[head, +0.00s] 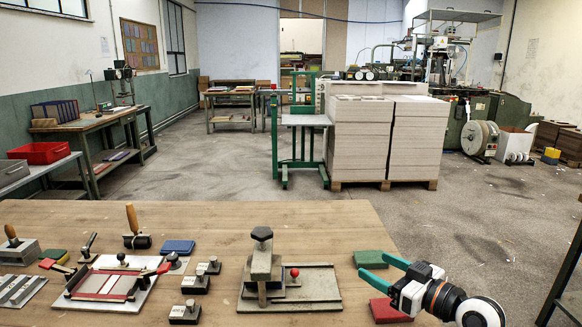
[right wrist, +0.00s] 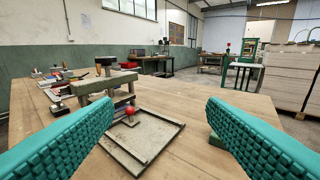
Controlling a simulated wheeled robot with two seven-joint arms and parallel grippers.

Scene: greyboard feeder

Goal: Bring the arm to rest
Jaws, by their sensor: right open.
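My right gripper (head: 377,270) is at the right end of the wooden table (head: 350,222) in the head view. Its two teal fingers are spread apart with nothing between them. In the right wrist view the fingers of the right gripper (right wrist: 208,122) stand wide at both sides, with the table and a grey press between and beyond them. The press (head: 262,262) has a dark knob on top and a flat base plate with a red ball knob (head: 294,272). It stands left of the gripper, apart from it. My left gripper is in neither view.
A green pad (head: 370,259) and a red pad (head: 389,310) lie close by the right gripper. Black-and-metal blocks (head: 196,283), a red-framed jig (head: 112,284) and a blue pad (head: 177,247) lie to the left. Stacked greyboard (head: 358,140) stands on a pallet beyond the table.

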